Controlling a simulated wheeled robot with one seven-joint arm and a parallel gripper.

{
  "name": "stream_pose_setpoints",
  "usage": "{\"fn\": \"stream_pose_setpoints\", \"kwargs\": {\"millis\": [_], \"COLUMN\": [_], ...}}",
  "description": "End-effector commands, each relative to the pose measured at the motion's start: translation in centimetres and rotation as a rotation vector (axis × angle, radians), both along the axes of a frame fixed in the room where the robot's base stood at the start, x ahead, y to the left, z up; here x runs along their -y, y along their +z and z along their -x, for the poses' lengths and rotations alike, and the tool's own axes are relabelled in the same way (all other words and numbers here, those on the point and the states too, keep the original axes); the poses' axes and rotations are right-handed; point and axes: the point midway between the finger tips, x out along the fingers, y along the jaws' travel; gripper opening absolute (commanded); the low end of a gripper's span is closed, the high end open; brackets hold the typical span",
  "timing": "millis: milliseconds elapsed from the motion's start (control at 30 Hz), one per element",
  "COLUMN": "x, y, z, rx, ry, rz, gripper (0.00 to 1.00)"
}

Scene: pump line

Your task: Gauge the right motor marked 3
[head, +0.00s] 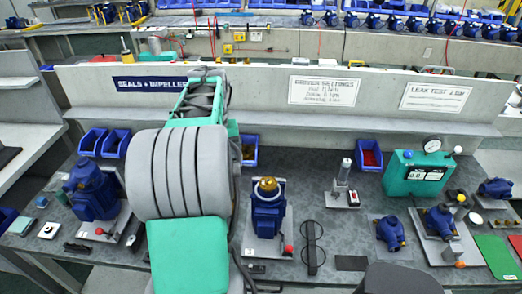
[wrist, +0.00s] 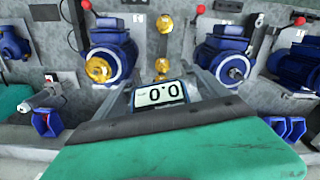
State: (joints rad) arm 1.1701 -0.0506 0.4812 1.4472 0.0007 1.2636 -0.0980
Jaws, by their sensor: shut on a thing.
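My gripper (wrist: 160,82) is shut on a gauge (wrist: 159,94) with a pale display reading 0.0. It is held above the bench in the wrist view, between two blue motors. The left motor (wrist: 109,45) has a brass part on its front. The right motor (wrist: 223,58) shows a bare metal shaft end. The gauge touches neither, as far as I can see. Small white tags stand by the motors, too small to read surely. In the head view a brass-topped motor (head: 267,218) stands right of my arm, which hides my gripper; another motor (head: 92,192) stands at left.
In the head view a green tester (head: 407,175) and blue pumps (head: 389,233) stand at right. Blue bins (head: 115,144) line the back of the bench. Red-knobbed levers (head: 288,250) stick up beside the motors. Two brass pieces (wrist: 164,24) lie between the motors.

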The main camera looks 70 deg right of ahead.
Motion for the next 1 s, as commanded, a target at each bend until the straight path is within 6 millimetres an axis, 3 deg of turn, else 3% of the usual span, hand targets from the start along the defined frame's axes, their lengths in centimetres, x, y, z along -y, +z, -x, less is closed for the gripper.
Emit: {"fn": "stream_pose_setpoints", "kwargs": {"millis": [33, 100, 200, 300, 567, 1000], "x": [1.7, 3.3, 4.6, 5.2, 5.3, 5.3], "y": [0.6, 0.9, 1.1, 1.3, 0.0, -5.4], "z": [3.1, 6.6, 10.4, 12.6, 13.2, 13.1], "rx": [0.0, 0.0, 0.0, 0.0, 0.0, 0.0], "ry": [-0.07, -0.146, -0.224, -0.266, -0.279, -0.277], "rz": [0.0, 0.001, 0.001, 0.001, 0.001, 0.001], "gripper": [0.27, 0.27, 0.27, 0.27, 0.27, 0.27]}}
